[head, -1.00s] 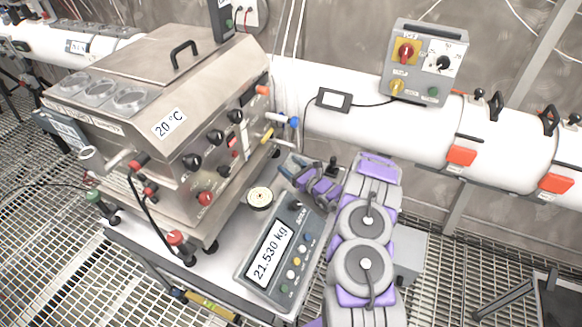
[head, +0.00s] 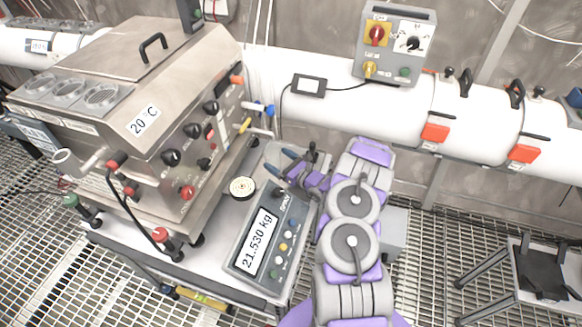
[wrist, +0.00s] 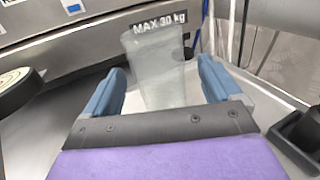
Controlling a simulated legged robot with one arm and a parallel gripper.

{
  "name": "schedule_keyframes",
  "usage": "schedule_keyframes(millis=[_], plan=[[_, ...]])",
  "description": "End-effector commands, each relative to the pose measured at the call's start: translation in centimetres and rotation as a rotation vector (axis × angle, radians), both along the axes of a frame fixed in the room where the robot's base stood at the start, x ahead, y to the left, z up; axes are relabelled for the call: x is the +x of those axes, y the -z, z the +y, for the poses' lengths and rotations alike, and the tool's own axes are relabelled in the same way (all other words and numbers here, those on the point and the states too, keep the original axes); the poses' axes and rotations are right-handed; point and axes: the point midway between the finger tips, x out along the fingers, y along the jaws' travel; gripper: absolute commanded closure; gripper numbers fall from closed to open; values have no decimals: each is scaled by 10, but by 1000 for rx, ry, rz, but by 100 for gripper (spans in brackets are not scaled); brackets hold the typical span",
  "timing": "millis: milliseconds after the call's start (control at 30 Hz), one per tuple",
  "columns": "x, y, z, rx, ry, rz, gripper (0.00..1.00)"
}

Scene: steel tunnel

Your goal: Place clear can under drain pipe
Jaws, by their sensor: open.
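The clear can (wrist: 155,65) stands upright in the wrist view, translucent and slightly wider at the top. It is between the two blue fingers of my gripper (wrist: 161,75), just beyond or level with their tips, with gaps on both sides. In the head view my gripper (head: 284,161) is low over the bench, right of the steel machine (head: 150,105). A pipe with a blue-handled valve (head: 262,108) sticks out of the machine's right side, above and behind my gripper. I cannot tell for certain that it is the drain pipe.
A scale display (head: 262,245) reading 21.530 kg and a round dial (head: 242,188) lie in front of my gripper. A grey switch box (head: 395,42) is on the white tube (head: 345,110) behind. A black stool (head: 540,272) stands at right on the grating.

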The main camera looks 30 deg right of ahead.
Motion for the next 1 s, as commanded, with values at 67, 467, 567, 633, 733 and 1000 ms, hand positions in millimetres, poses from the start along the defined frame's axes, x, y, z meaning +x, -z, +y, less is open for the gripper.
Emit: schedule_keyframes(millis=[67,467,567,633,733,1000], plan=[[-16,-2,-8,6,6,2,9],[-65,0,-26,2,1,1,9],[-67,0,-26,1,0,0,9],[-68,0,-26,1,-1,0,9],[-67,0,-26,1,-1,0,9],[-67,0,-26,2,0,1,9]])
